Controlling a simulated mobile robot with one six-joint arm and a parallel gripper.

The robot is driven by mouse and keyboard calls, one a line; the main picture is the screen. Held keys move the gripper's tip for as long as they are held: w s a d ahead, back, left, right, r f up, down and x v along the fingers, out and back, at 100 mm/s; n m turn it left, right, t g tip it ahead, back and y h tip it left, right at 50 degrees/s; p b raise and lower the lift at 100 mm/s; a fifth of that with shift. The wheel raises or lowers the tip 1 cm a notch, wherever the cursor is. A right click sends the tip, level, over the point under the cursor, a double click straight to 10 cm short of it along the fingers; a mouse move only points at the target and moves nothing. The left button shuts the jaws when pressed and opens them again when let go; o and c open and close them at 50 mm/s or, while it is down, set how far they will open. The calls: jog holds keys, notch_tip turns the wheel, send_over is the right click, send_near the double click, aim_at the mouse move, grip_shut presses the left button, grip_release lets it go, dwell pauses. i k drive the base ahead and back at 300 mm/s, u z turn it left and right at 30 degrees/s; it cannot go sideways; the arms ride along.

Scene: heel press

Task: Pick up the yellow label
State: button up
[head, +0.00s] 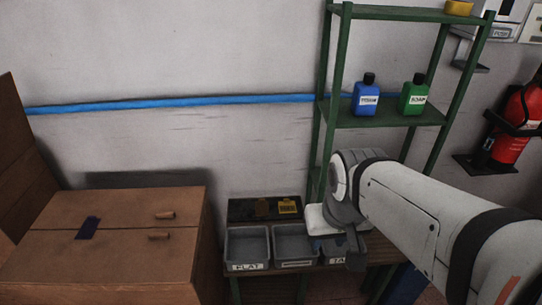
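A small yellow label (288,206) lies in a dark tray (236,211) at the back of the low bench. A brownish piece (262,208) lies to its left in the same tray. My gripper (340,250) is at the end of my white arm, to the right of the yellow label and apart from it in the picture. It hangs over the right end of the bench, partly covering the bins. Its fingers are dark and blurred, and I cannot see whether they are open or shut.
Grey bins (247,248) stand in front of the dark tray; one reads FLAT. A green shelf (385,118) behind my arm holds a blue bottle (366,97) and a green bottle (413,96). A red extinguisher (514,125) hangs right.

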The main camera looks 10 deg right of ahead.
aim_at(286, 206)
jog(key=i, duration=0.85)
jog(key=z, duration=0.05)
